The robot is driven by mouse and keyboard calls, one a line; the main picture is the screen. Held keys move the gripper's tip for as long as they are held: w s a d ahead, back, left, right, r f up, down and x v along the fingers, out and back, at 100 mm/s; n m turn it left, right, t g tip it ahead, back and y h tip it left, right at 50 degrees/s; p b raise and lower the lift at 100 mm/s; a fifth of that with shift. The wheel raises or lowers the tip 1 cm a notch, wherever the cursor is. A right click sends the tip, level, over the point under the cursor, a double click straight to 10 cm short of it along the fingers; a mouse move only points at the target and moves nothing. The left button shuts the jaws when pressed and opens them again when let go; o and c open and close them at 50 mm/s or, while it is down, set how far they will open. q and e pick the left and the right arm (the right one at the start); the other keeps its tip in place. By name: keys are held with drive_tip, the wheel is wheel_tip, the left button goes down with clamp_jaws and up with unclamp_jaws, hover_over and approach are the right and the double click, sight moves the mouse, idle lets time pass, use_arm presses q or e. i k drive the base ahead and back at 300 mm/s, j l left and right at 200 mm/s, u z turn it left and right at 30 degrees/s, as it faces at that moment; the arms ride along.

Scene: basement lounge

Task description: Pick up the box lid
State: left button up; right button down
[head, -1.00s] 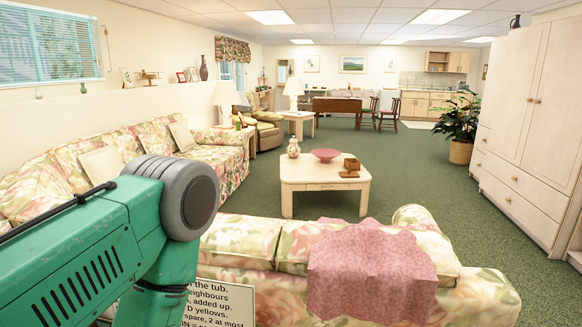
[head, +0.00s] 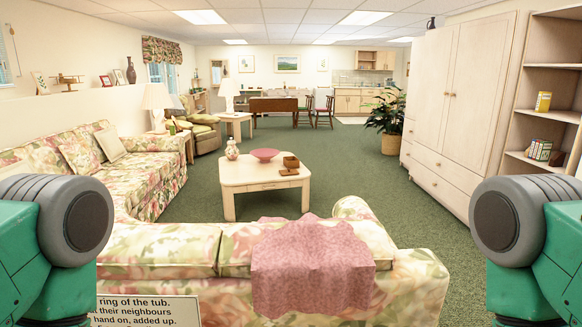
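A small brown wooden box (head: 291,161) stands on the pale coffee table (head: 244,185) in the middle of the room. A flat brown piece (head: 288,172), which looks like its lid, lies on the tabletop in front of the box, near the table's right side. It is small in the picture and its details cannot be made out. Parts of both my arms show at the left and right edges, but neither gripper is in view.
A floral sofa (head: 180,248) with a pink throw (head: 310,270) stands between me and the table. A sign (head: 145,311) is at the lower left. A pink bowl (head: 265,155) and a vase (head: 232,149) share the tabletop. Green carpet (head: 355,185) is clear right of the table.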

sight(289, 172)
drive_tip(key=l+z, duration=0.15)
drive_tip(key=z, duration=0.3)
drive_tip(key=k+l+z, duration=0.1)
drive_tip(key=z, duration=0.35)
drive_tip(key=l+z, duration=0.3)
drive_tip(key=z, duration=0.15)
drive_tip(key=l+z, duration=0.15)
drive_tip(key=z, duration=0.3)
drive_tip(key=i+l+z, duration=0.25)
drive_tip(key=i+l, duration=0.35)
drive_tip(key=i+l+z, duration=0.25)
drive_tip(key=i+l, duration=0.3)
drive_tip(key=i+u, duration=0.45)
drive_tip(key=i+l+u, duration=0.25)
drive_tip(key=i+u, duration=0.2)
drive_tip(key=i+j+u, duration=0.2)
drive_tip(key=i+u, duration=0.2)
drive_tip(key=i, duration=0.5)
drive_tip(key=i+l+u, duration=0.1)
drive_tip(key=i+u, duration=0.35)
drive_tip(key=i, duration=0.45)
drive_tip(key=i+u, duration=0.2)
drive_tip(key=i, duration=0.5)
drive_tip(key=i+u, duration=0.2)
drive_tip(key=i, duration=0.5)
drive_tip(key=i+l+u, duration=0.15)
drive_tip(key=i, duration=0.5)
drive_tip(key=i+l+u, duration=0.15)
drive_tip(key=i, duration=1.9)
drive_tip(key=j, duration=0.1)
